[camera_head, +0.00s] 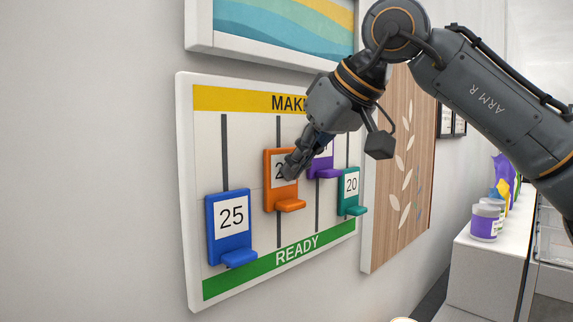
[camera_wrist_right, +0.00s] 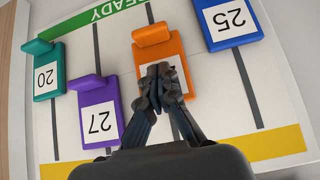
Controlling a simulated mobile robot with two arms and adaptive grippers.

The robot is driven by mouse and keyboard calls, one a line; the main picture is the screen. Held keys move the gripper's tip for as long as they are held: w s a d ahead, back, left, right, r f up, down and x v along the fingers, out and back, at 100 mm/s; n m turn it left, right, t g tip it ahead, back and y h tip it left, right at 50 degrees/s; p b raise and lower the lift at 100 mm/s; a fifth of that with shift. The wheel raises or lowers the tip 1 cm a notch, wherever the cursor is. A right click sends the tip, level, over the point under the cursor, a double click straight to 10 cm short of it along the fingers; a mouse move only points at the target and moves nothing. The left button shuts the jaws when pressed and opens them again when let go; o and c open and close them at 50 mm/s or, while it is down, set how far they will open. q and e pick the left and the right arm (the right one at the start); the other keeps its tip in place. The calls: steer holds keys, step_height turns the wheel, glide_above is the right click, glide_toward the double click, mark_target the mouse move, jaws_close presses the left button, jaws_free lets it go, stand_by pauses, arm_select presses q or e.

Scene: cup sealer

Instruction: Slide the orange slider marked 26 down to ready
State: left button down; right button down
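The orange slider (camera_head: 282,186) sits partway down its dark track on the white wall board, with its ledge at its lower edge. Its number is partly covered by my right gripper (camera_head: 291,170). In the right wrist view the orange slider (camera_wrist_right: 150,53) lies right beyond the fingertips (camera_wrist_right: 157,72), which are closed together over its white label. They look empty; whether they touch the label I cannot tell. The green READY band (camera_head: 290,257) runs along the board's bottom, below the orange slider. My left gripper is not in view.
The blue slider 25 (camera_head: 229,225) stands low on the left track. The purple slider (camera_head: 322,165), 27 in the wrist view, and teal slider 20 (camera_head: 351,190) stand to the right. A wooden leaf panel (camera_head: 395,190) hangs beside the board, and a counter with jars (camera_head: 486,222) is farther right.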

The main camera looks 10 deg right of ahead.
mark_target(291, 202)
steer(key=shift+f+b, duration=1.4)
steer(key=shift+f, duration=1.15)
steer(key=shift+r, duration=0.15)
steer(key=shift+s+d+r+p, duration=0.2)
steer(key=shift+s+r+p, duration=0.05)
steer(key=shift+r+p, duration=0.1)
steer(key=s+d+r, duration=0.1)
steer(key=s, duration=0.1)
steer(key=s+d+r+p, duration=0.1)
steer(key=shift+s+d+r, duration=0.15)
steer(key=shift+s+d, duration=0.05)
steer(key=shift+s, duration=0.15)
